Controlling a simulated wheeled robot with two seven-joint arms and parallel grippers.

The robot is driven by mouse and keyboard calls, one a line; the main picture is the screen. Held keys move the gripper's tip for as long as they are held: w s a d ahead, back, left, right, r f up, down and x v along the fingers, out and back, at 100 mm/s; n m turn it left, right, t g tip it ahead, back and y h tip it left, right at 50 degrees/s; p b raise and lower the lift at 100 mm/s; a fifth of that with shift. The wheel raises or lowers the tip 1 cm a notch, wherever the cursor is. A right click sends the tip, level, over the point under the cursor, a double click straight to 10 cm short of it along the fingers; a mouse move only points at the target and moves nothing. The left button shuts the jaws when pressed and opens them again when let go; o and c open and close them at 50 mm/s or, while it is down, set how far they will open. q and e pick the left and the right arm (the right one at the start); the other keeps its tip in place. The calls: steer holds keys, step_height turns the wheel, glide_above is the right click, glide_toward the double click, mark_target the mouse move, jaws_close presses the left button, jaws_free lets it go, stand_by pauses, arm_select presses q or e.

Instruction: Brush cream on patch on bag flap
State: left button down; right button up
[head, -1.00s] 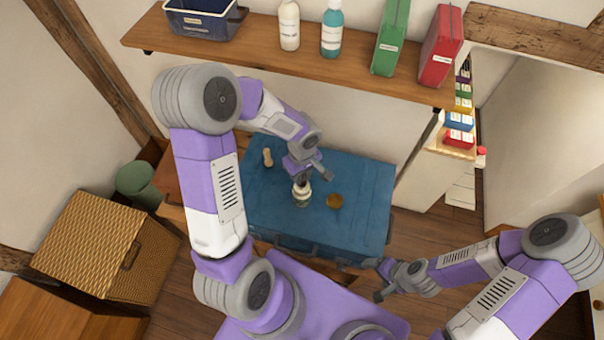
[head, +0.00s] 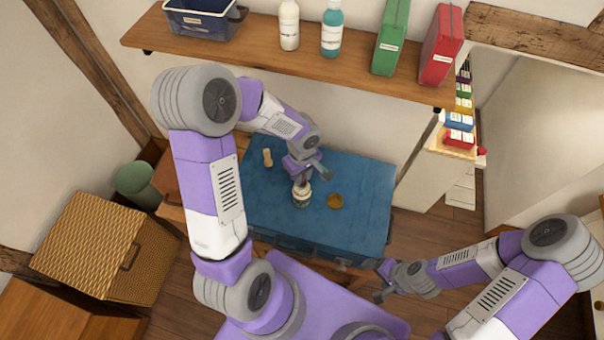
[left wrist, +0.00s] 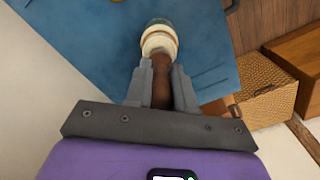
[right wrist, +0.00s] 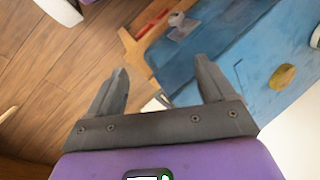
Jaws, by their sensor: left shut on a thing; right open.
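A blue bag (head: 270,215) lies flat with its flap upward. An olive-brown round patch (head: 335,201) is on the flap; it also shows in the right wrist view (right wrist: 283,77). A small jar (head: 302,198) stands on the flap left of the patch. My left gripper (head: 302,179) is just above the jar, shut on a brown handle (left wrist: 161,88), seemingly the brush's. The handle's lower end meets pale rings at the jar (left wrist: 158,32); its bristles are hidden. My right gripper (head: 381,281) is open and empty, off the bag's front right corner.
A small tan peg-shaped object (head: 267,157) stands on the bag's back left. A shelf (head: 270,56) with bottles, boxes and a basket runs along the wall behind. A wicker chest (head: 95,245) is at left. The bag's right part is clear.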

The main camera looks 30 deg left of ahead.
arm_select(q)
steer(key=shift+s, duration=0.1)
steer(key=shift+r+p, duration=2.2)
steer(key=shift+r, duration=1.3)
steer(key=shift+d+f, duration=0.1)
